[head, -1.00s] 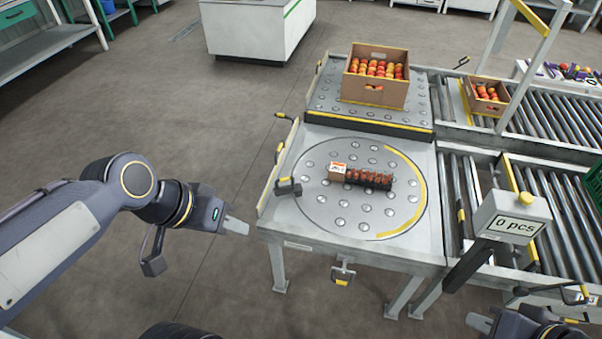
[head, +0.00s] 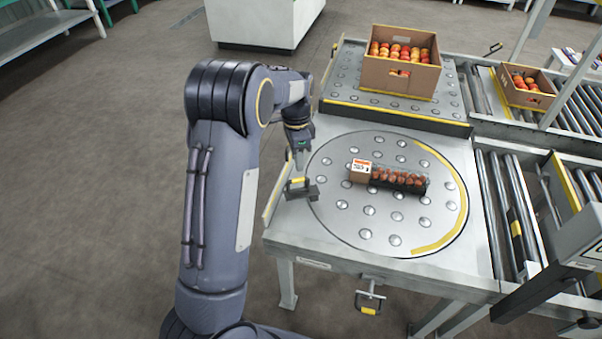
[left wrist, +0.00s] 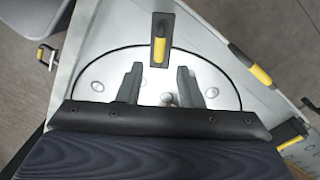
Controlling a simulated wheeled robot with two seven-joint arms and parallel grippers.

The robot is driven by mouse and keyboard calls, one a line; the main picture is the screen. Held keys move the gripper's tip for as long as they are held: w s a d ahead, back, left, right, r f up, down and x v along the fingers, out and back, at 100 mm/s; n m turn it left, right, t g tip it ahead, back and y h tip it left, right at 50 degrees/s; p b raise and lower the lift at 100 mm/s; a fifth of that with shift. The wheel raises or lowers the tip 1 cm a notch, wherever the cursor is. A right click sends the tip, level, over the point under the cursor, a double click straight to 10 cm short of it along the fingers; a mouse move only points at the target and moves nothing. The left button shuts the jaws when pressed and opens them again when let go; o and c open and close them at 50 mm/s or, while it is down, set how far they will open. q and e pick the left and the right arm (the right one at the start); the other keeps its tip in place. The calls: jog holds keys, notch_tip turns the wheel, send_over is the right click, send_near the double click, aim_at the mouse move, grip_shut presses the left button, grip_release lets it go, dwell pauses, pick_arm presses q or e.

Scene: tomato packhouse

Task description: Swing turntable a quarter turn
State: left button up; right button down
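The round turntable (head: 345,222) is a steel disc with ball rollers and a yellow arc along its right side, set in a grey table. It also shows in the left wrist view (left wrist: 215,75). A dark handle with a yellow band (head: 299,187) sits at the disc's left edge; in the left wrist view the handle (left wrist: 160,42) lies ahead of the fingertips, roughly centred. My left gripper (head: 301,165) is open, close to the handle; contact is not visible. My right gripper is out of view.
A carton of tomatoes (head: 402,72) stands on the raised ball table behind. A smaller carton (head: 525,86) sits on the roller conveyor at right. A yellow-handled clamp (head: 369,300) hangs at the table's front. The floor at left is clear.

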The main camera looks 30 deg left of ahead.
pick_arm(q)
jog(key=f, duration=0.3)
jog(key=f+b, duration=0.1)
jog(key=f, duration=0.2)
jog(key=shift+s+d+f, duration=0.15)
jog(key=shift+s, duration=0.05)
jog(key=shift+c, duration=0.3)
grip_shut()
